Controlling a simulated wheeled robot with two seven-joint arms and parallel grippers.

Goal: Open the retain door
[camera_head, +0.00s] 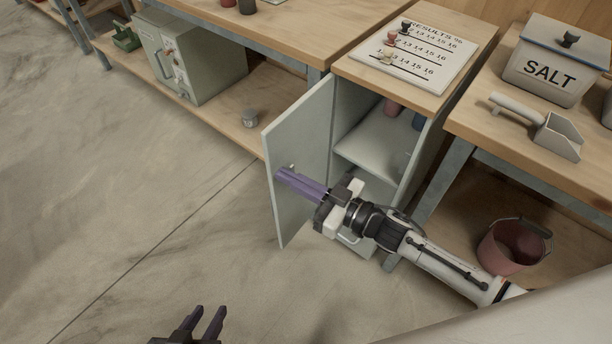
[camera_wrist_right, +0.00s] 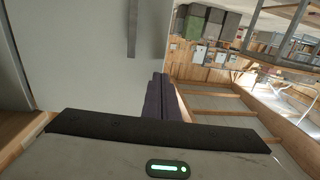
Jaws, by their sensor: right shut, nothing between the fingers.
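The retain door (camera_head: 300,165) is a pale grey-green panel on the cabinet under the results board. It stands swung wide open, out to the left. My right gripper (camera_head: 282,176) has its purple fingers shut and empty, in front of the door's inner face near the free edge. I cannot tell whether they touch it. In the right wrist view the shut fingers (camera_wrist_right: 160,98) lie beside a large pale panel (camera_wrist_right: 80,60). My left gripper (camera_head: 208,322) is low at the bottom edge, its fingers apart and empty.
The cabinet's inner shelf (camera_head: 375,150) is exposed, with a red and a blue container behind. A pink bucket (camera_head: 510,247) stands at right, and a salt bin (camera_head: 548,68) and scoop (camera_head: 545,130) sit on the right bench. Floor at left is clear.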

